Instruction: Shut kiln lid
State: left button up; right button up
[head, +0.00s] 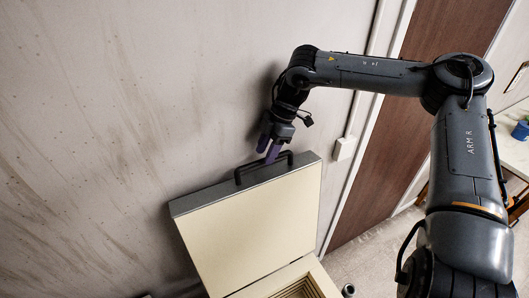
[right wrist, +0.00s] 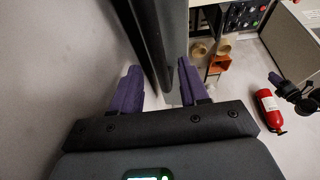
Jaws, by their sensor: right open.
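The kiln lid (head: 254,228) stands raised, its cream inner face showing and its dark edge at the top. A black handle (head: 264,166) runs along that top edge. The kiln body (head: 308,276) is only partly in view at the bottom, with its opening uncovered. My right gripper (head: 269,151) is at the handle, pointing down, with purple fingers. In the right wrist view its fingers (right wrist: 160,86) are open on either side of a dark bar-like part; I cannot tell whether they touch it. My left gripper is not in view.
The stained wall (head: 110,120) is close behind the lid and my right gripper. A brown door (head: 392,130) is to the right. The right wrist view shows a red extinguisher (right wrist: 269,110) on the floor and an orange container (right wrist: 219,64) on a shelf.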

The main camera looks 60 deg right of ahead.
jog(key=shift+x, duration=0.95)
grip_shut()
